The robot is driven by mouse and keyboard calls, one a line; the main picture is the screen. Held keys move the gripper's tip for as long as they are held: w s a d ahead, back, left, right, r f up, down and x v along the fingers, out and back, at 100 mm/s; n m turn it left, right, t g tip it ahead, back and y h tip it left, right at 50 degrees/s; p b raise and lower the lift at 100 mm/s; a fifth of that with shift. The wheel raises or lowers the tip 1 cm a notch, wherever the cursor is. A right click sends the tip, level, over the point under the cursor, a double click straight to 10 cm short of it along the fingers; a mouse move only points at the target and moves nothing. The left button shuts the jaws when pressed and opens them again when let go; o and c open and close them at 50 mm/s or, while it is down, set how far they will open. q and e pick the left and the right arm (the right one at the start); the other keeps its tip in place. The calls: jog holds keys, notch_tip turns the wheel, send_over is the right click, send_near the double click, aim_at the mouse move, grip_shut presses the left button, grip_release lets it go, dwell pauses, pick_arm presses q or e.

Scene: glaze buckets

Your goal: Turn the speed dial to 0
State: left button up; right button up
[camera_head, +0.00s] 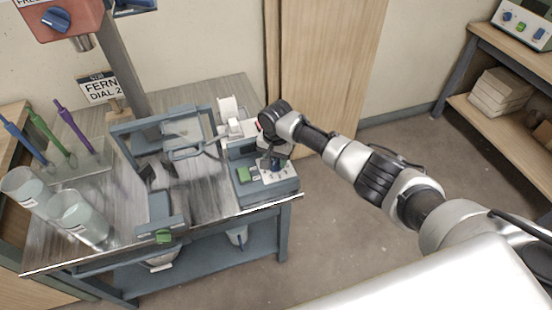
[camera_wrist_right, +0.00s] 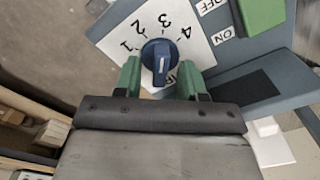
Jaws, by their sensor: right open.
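The speed dial (camera_wrist_right: 158,56) is a round blue knob with a white line, on a white plate (camera_wrist_right: 188,23) marked with numbers. The digits 1 to 4 show in the right wrist view; a 0 is not visible, and the plate's near side is partly hidden by my gripper. The white line lies on the half facing my gripper. My right gripper (camera_wrist_right: 160,80) is open, its green-padded fingers on either side of the dial's near part; contact cannot be told. In the head view the right gripper (camera_head: 272,155) is over the blue-grey control box (camera_head: 268,190). My left gripper is not in view.
A green switch (camera_head: 243,174) with ON and OFF labels sits beside the dial plate. A grey metal frame (camera_head: 122,140), clear cups (camera_head: 78,215) and coloured sticks (camera_head: 45,133) crowd the bench. A sign (camera_head: 98,88) reads "FERN DIAL 2". The floor right of the bench is clear.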

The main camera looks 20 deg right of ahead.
jog(key=shift+f, duration=0.15)
jog(key=shift+c, duration=0.4)
grip_shut()
